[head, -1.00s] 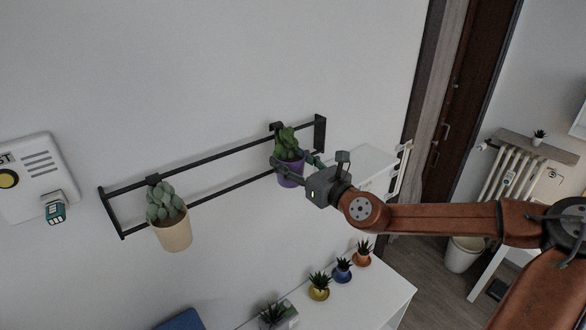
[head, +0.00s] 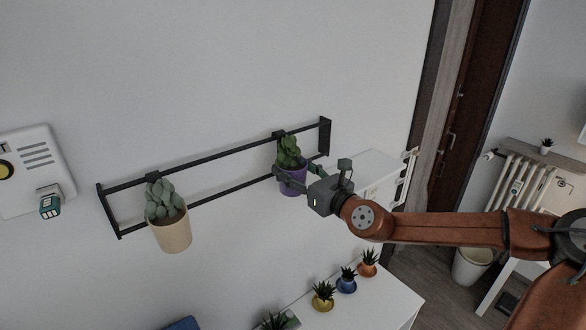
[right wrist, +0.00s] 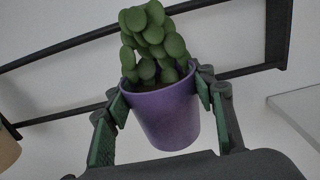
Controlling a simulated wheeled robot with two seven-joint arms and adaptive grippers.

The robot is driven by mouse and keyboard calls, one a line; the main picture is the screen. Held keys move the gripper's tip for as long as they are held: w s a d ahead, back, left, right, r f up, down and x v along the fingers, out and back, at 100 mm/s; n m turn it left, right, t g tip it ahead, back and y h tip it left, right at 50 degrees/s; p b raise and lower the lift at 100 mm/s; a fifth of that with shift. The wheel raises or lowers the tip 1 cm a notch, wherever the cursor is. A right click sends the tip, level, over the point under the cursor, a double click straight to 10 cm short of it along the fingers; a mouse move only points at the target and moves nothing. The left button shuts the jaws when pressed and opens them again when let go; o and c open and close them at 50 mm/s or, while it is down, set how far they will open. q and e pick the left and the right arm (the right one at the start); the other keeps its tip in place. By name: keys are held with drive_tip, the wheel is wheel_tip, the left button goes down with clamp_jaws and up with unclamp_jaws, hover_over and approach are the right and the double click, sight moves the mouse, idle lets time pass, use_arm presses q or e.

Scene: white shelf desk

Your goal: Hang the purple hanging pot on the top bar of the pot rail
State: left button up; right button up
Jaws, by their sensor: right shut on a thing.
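The purple hanging pot (head: 293,186) holds a green leafy plant and is at the right part of the black pot rail (head: 215,157) on the wall. Its dark hook (head: 279,134) shows at the top bar; I cannot tell if it bears on the bar. My right gripper (head: 294,178) is shut on the purple pot, with fingers on both sides of it. In the right wrist view the purple pot (right wrist: 164,115) sits upright between the fingers (right wrist: 160,95), and its plant hides part of the rail (right wrist: 60,55). My left gripper is not in view.
A beige pot (head: 172,234) with a succulent hangs at the rail's left end. Below, a white shelf (head: 365,307) bears several small potted plants. A white wall box (head: 35,165) is at far left. The rail between the two pots is clear.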

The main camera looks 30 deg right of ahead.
sight(301, 174)
drive_tip(key=o, duration=1.7)
drive_tip(key=shift+c, duration=0.2)
drive_tip(key=shift+s+d+r, duration=0.15)
drive_tip(key=shift+s+d, duration=0.05)
drive_tip(key=shift+s, duration=0.4)
drive_tip(key=shift+s+a, duration=0.1)
drive_tip(key=shift+s, duration=1.2)
drive_tip(key=s+d, duration=0.1)
drive_tip(key=s, duration=0.7)
drive_tip(key=shift+d, duration=0.25)
